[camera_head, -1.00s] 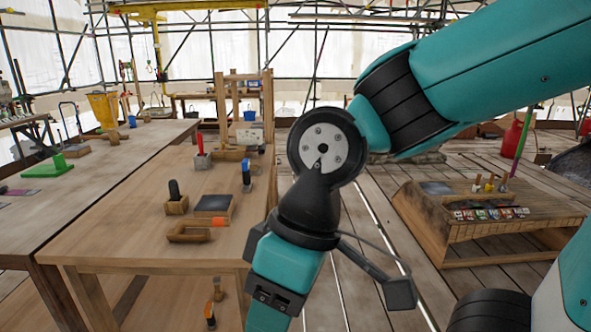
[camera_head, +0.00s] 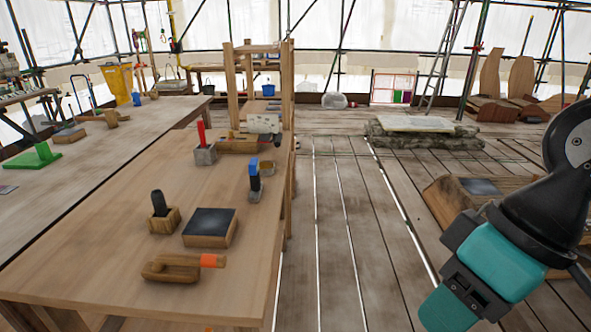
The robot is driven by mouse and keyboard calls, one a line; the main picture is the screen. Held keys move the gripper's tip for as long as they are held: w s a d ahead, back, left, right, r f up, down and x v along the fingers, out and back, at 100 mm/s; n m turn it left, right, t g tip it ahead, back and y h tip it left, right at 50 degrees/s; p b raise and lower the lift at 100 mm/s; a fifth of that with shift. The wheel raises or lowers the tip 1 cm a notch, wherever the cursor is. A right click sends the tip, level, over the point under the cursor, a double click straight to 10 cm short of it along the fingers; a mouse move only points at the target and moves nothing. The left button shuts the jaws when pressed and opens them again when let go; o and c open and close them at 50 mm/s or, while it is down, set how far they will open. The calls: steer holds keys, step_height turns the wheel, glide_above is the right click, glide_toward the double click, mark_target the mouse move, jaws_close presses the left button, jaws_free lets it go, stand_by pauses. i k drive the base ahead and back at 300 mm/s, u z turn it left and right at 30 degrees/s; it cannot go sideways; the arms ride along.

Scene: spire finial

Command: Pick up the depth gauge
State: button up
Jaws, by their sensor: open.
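Several small tools stand on the wooden workbench (camera_head: 110,235), and I cannot tell for certain which is the depth gauge. A wooden tool with an orange end (camera_head: 185,267) lies near the front edge. A blue-and-black upright tool (camera_head: 254,182) stands near the right edge. A black-handled piece (camera_head: 162,205) stands in a wooden block, and a red-handled one (camera_head: 203,143) in a grey block. My gripper (camera_head: 462,290) is at the lower right, beyond the bench's right edge and apart from these tools. Its body shows; its fingertips are cut off by the frame's lower edge.
A dark-topped wooden block (camera_head: 211,228) sits among the tools. A wooden frame (camera_head: 262,80) rises at the bench's far end. Clear plank floor (camera_head: 345,230) lies right of the bench. A low wooden box (camera_head: 475,195) stands behind my arm. A second bench (camera_head: 60,195) is at left.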

mark_target(256, 186)
steer(key=u, duration=0.05)
steer(key=i, duration=0.65)
steer(key=u, duration=0.85)
steer(key=i, duration=0.5)
steer(key=u, duration=0.65)
